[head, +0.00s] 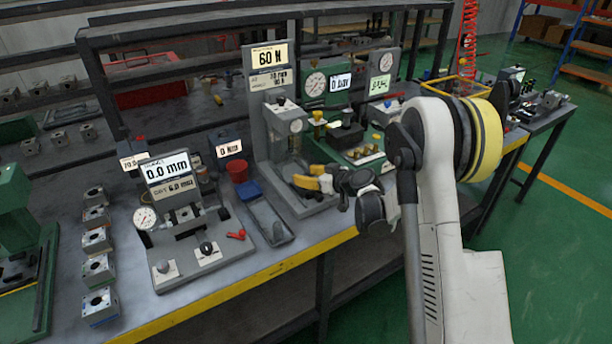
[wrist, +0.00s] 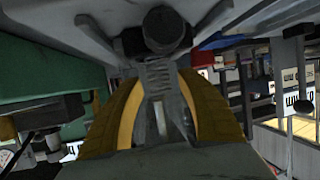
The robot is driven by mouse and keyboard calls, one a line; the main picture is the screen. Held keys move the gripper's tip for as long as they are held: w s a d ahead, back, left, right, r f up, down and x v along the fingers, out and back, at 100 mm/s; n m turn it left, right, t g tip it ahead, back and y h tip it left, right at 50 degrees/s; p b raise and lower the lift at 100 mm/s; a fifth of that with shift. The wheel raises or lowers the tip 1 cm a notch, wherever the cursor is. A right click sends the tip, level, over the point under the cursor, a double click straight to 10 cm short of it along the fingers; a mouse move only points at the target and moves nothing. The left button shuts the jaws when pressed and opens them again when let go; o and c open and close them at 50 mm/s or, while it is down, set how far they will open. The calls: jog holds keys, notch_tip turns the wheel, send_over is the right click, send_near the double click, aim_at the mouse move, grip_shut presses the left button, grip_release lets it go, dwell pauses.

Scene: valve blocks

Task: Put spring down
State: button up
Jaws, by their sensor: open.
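A small grey coil, the spring (wrist: 157,76), shows in the wrist view between the two yellow fingers of my gripper (wrist: 160,85). One end of it is close to a round black part (wrist: 166,28); whether they touch is unclear. My gripper is open, with a finger on each side of the spring. In the head view my gripper (head: 303,183) is at the grey test stand (head: 261,140), low over its base plate (head: 318,206). The spring cannot be made out there, as the gripper covers that spot. The stand's sign reads 60 N.
A blue tray (head: 249,190), a red cup (head: 237,171) and a long grey tray (head: 270,222) sit left of the stand. A gauge fixture (head: 185,225) reading 0.0 mm is farther left, beside a row of metal blocks (head: 97,240). A green fixture (head: 345,150) stands behind right.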

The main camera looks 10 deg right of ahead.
jog(key=p+v, duration=0.3)
jog(key=v, duration=0.9)
jog(key=s+a+r+m+g+h, duration=0.1)
jog(key=s+a+r+g, duration=0.15)
jog(key=s+r, duration=0.4)
jog(key=s+a+r+m+g+h, duration=0.1)
jog(key=s+a+r+m+h, duration=0.1)
jog(key=s+a+r, duration=0.45)
jog(key=s+d+m+g+h, duration=0.1)
jog(key=s+d+m+h, duration=0.1)
jog(key=s, duration=1.7)
jog(key=shift+s+d+f+m+h, duration=0.15)
jog(key=shift+d+f+m+h, duration=0.2)
jog(key=shift+d+h, duration=0.5)
